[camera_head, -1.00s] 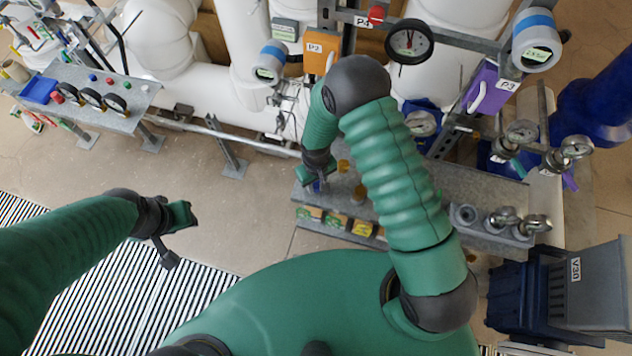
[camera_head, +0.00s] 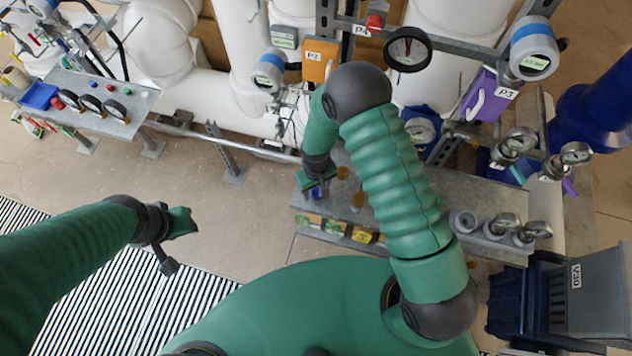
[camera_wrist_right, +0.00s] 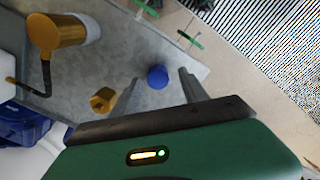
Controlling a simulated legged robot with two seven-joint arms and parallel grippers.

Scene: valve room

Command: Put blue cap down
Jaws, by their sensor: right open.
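The blue cap (camera_wrist_right: 157,76) is on the grey metal bench top (camera_wrist_right: 165,42). In the right wrist view it shows between the two fingers, near their tips, with a gap on each side. In the head view only a bit of blue (camera_head: 318,193) shows just under my right gripper (camera_head: 315,186). My right gripper is open, pointing down at the bench near its left end. I cannot tell how high the fingertips are above the cap. My left gripper (camera_head: 182,222) hangs over the floor at left, away from the bench; its fingers are unclear.
A brass hex piece (camera_wrist_right: 103,99) lies near one finger, and a brass fitting (camera_wrist_right: 60,35) stands farther off. Gauges and grey rings (camera_head: 465,221) sit at the bench's right end. An orange P2 box (camera_head: 319,58) and pipes rise behind.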

